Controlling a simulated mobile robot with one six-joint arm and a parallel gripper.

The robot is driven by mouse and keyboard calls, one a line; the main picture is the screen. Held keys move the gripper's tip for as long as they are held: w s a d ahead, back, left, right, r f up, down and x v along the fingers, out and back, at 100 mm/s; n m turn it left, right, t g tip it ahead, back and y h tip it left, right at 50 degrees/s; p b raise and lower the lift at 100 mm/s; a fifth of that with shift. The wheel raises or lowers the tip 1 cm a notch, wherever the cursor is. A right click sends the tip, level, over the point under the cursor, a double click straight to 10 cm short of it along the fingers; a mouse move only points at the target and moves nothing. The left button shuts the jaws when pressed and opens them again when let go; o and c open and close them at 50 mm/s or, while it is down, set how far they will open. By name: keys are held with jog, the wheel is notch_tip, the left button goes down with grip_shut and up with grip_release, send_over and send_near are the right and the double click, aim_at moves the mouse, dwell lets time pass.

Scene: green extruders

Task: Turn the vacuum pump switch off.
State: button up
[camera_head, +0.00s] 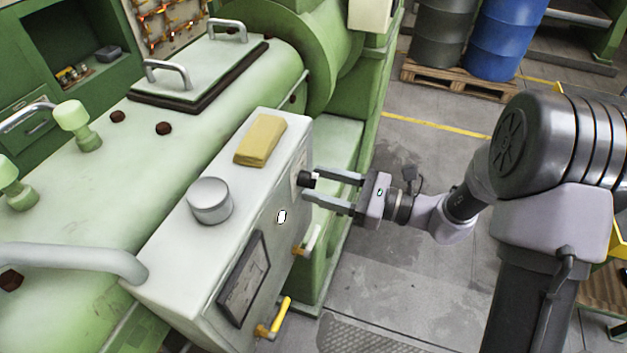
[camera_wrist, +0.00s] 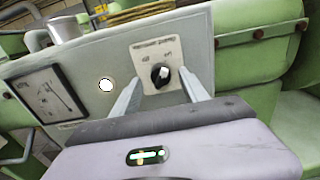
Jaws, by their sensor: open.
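The vacuum pump switch is a black rotary knob (camera_wrist: 160,75) on a pale label plate (camera_wrist: 158,55) with text above it. In the head view the knob (camera_head: 307,180) sticks out from the side of the white control box (camera_head: 172,262). My gripper (camera_wrist: 168,92) is open, with its two fingers pointing at the panel, one on either side of the knob in the wrist view. In the head view my gripper (camera_head: 310,188) has its fingertips close to the panel by the knob. I cannot tell whether the fingers touch the knob. The knob's exact setting is hard to read.
A round white lamp (camera_head: 282,217) and a gauge (camera_head: 244,278) are on the same panel.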

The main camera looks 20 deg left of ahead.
jog(key=shift+w+a, duration=0.15)
jog(key=shift+a, duration=0.85)
grip_shut()
jog(key=shift+f+n+b, duration=0.1)
jog(key=shift+n+b, duration=0.2)
jog(key=shift+b, duration=0.15)
jog(key=n+b, duration=0.1)
jog(key=b, duration=0.1)
jog(key=n+b, duration=0.1)
jog(key=b, duration=0.1)
jog(key=shift+f+n, duration=0.2)
jog(key=shift+n, duration=0.1)
jog(key=n+b, duration=0.4)
jog(key=b, duration=0.3)
jog(key=shift+n, duration=0.4)
jog(key=n+b, duration=0.3)
jog(key=b, duration=0.2)
jog(key=n+b, duration=0.1)
jog(key=b, duration=0.1)
jog(key=n+b, duration=0.2)
jog(key=shift+r+b, duration=0.25)
jog(key=shift+b, duration=0.05)
jog(key=shift+w+r, duration=0.1)
